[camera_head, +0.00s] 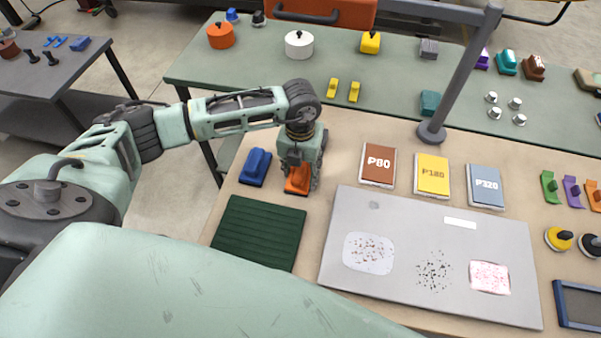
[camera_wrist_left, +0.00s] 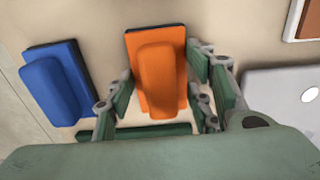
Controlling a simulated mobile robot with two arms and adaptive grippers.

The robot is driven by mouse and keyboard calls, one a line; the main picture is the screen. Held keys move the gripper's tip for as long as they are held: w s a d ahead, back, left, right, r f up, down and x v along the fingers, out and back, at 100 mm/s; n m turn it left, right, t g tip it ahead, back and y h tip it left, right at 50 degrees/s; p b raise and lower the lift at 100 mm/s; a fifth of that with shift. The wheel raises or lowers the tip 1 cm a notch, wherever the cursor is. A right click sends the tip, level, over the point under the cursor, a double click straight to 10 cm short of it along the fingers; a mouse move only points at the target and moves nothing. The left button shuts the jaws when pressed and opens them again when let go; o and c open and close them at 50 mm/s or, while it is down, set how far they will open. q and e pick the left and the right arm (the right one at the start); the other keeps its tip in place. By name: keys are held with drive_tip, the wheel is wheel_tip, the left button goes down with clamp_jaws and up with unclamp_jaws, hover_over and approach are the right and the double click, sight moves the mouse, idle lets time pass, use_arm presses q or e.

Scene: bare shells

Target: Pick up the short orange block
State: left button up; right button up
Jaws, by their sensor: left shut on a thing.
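The short orange block (camera_head: 297,183) is on the tan table, under my left gripper (camera_head: 300,172) in the head view. In the left wrist view the orange block (camera_wrist_left: 158,75) has a raised rounded grip on a flat base with a dark underside. My left gripper's fingers (camera_wrist_left: 160,100) stand on both sides of it and are shut on it. Whether the block is touching the table or slightly lifted I cannot tell. My right gripper is in neither view.
A blue block (camera_head: 255,167) lies just left of the orange one; it also shows in the left wrist view (camera_wrist_left: 52,85). A dark green ribbed mat (camera_head: 259,232) lies in front. Sandpaper packs, the brown P60 (camera_head: 378,165) nearest, and a grey panel (camera_head: 420,222) are to the right.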

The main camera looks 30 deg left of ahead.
use_arm(q)
drive_tip(key=shift+r+b, duration=0.35)
drive_tip(key=shift+r, duration=0.05)
drive_tip(key=shift+c, duration=0.2)
wheel_tip(320, 180, up, 3)
drive_tip(key=shift+f+b, duration=0.2)
drive_tip(key=shift+b, duration=0.45)
drive_tip(key=d+r+b, duration=0.3)
drive_tip(key=d+r, duration=0.4)
drive_tip(key=d, duration=0.4)
drive_tip(key=shift+d+r+b, duration=0.25)
drive_tip(key=shift+d+b, duration=0.05)
drive_tip(key=shift+d, duration=0.05)
drive_tip(key=shift+w, duration=0.1)
drive_tip(key=o, duration=0.6)
drive_tip(key=c, duration=0.4)
